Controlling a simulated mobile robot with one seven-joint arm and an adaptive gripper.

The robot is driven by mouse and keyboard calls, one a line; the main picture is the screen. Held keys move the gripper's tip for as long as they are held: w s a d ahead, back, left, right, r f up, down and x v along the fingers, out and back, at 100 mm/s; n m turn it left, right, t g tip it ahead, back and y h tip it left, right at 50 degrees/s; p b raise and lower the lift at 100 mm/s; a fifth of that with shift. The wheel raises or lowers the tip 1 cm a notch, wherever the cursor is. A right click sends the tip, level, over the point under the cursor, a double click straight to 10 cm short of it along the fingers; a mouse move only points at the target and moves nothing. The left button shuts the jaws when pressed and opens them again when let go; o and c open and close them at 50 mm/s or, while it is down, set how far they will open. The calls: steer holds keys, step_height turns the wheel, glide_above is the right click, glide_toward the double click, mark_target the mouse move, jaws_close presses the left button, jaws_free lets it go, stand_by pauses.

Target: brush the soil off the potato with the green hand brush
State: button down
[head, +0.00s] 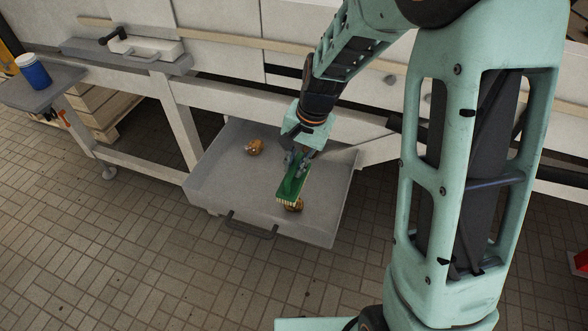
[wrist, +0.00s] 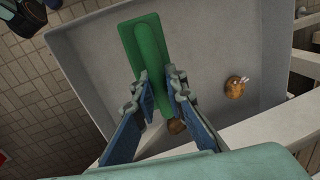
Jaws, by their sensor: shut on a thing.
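My gripper (head: 298,158) is shut on the green hand brush (head: 291,186), around its handle. In the wrist view, the brush (wrist: 146,48) extends away between the blue finger pads (wrist: 162,98). In the head view, its pale bristles face down over a brown potato (head: 295,206). The brush partly covers this potato; I cannot tell whether the bristles touch it. A small brown thing (wrist: 176,127) shows at the handle end in the wrist view; I cannot tell what it is. Another potato (head: 254,147) with pale sprouts lies apart; it also shows in the wrist view (wrist: 235,88).
Both potatoes are in a shallow grey tray (head: 222,190) with raised walls and a front handle (head: 250,227). White frame beams (head: 175,120) stand behind and beside it. A blue cup (head: 33,70) stands on a grey shelf at left. The tray's left side is mostly clear.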

mark_target(295, 183)
steer(key=shift+f+b, duration=2.15)
steer(key=shift+f, duration=0.7)
steer(key=shift+f+b, duration=0.45)
steer(key=shift+f, duration=0.2)
steer(key=shift+s, duration=0.1)
